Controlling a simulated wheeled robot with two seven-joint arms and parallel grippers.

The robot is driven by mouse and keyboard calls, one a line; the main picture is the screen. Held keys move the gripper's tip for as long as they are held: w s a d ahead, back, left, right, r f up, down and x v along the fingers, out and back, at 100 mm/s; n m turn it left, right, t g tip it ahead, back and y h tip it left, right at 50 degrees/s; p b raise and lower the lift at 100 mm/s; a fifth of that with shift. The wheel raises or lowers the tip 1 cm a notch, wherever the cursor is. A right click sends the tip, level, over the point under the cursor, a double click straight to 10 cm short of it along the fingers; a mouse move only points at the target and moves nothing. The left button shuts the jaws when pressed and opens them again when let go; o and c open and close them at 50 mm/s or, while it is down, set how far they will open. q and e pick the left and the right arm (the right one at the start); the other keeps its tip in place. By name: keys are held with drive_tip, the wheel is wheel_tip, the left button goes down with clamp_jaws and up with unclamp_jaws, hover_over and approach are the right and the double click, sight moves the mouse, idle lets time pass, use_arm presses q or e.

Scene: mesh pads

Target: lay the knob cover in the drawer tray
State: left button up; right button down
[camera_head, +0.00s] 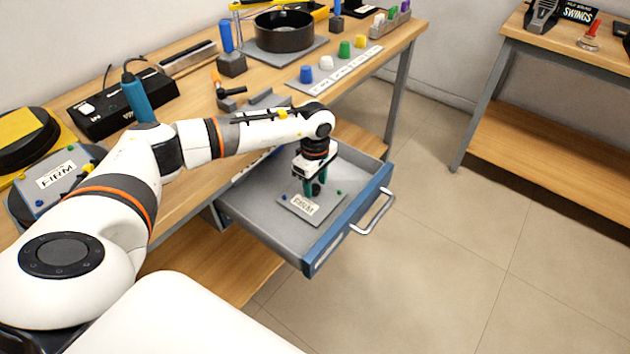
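The open drawer (379,185) is a grey tray with a blue front and a pale bar handle. My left gripper (315,191) points down inside it with teal fingers. A dark shape shows between or behind the fingers, too small to tell whether it is held. Under the gripper, a grey plate labelled "FIRM" (302,206) with small blue and green knobs lies in the drawer. Coloured knob-like caps, blue (306,74), white (326,62), green (344,49) and yellow (360,41), stand on a labelled strip on the bench. I cannot tell which thing is the knob cover. My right gripper is out of view.
The bench holds a black round pan (284,34), a black box (113,110) and another "FIRM" plate (52,182) at the left. A second table (560,50) stands at the right. The floor between is clear.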

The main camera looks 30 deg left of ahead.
use_arm(q)
drive_tip(key=shift+o, duration=0.3)
wheel_tip(320, 180, up, 12)
idle(0.4)
idle(0.4)
